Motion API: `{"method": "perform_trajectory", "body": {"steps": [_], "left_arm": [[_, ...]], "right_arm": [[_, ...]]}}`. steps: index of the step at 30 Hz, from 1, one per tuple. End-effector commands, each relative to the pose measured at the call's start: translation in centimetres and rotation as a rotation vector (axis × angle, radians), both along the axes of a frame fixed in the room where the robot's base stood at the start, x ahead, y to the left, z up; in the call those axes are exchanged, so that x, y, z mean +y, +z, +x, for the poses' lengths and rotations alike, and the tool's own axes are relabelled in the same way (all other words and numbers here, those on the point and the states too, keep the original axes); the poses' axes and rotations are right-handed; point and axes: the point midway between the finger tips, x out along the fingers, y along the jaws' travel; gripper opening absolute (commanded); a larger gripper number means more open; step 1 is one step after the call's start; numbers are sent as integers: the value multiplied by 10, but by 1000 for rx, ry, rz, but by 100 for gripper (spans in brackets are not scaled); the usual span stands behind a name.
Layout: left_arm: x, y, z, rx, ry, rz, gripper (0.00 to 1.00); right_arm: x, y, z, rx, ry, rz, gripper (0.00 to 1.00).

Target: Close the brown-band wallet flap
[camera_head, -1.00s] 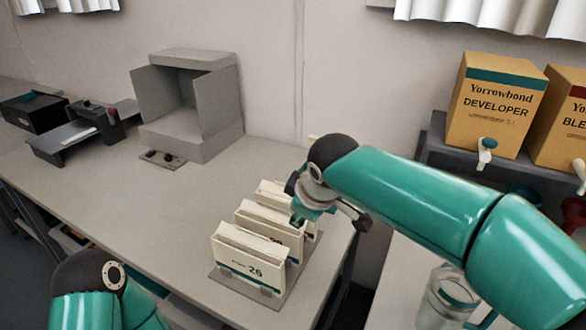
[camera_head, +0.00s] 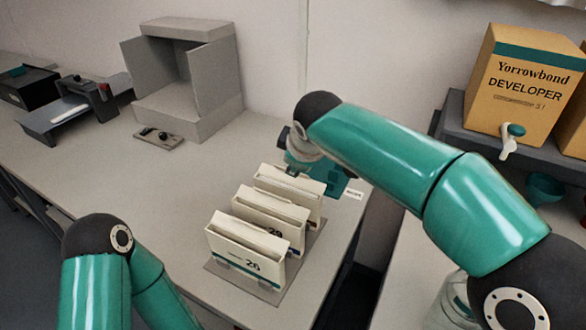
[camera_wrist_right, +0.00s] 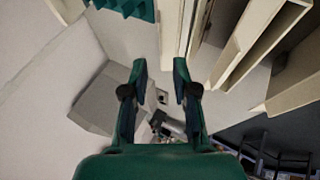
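Three cream wallets stand upright in a row on a grey rack (camera_head: 222,275) near the table's right end. The front wallet (camera_head: 236,250) has a teal band and the number 26. The middle wallet (camera_head: 262,224) bears a number that looks like 29. In the right wrist view, cream wallet edges (camera_wrist_right: 245,40) lie beyond and right of the fingers. My left gripper is out of view.
A grey open booth (camera_head: 185,85) stands at the back, with a small dark switch panel (camera_head: 157,138) before it. A Yorrowbond developer box (camera_head: 525,85) with a tap sits on a right-hand shelf. The table's middle left is clear.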

Motion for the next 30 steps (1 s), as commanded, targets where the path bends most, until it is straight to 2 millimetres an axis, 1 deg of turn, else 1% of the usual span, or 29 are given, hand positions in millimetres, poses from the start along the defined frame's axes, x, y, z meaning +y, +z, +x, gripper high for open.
{"method": "perform_trajectory", "body": {"steps": [1,3,6,9,15,23,24,28,30], "left_arm": [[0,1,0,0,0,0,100],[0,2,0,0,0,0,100],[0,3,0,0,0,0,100],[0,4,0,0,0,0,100],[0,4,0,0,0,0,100],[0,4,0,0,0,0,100],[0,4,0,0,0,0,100],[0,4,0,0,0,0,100],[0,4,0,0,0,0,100]], "right_arm": [[2,-10,6,4,-1,-2,28],[4,-20,14,3,-1,-1,28],[7,-33,23,2,-1,0,28],[9,-42,30,1,0,1,28],[12,-51,36,1,1,1,28],[13,-51,37,0,2,1,28],[13,-51,37,0,2,1,21],[13,-51,36,0,2,1,0],[13,-51,36,0,2,1,0]]}}
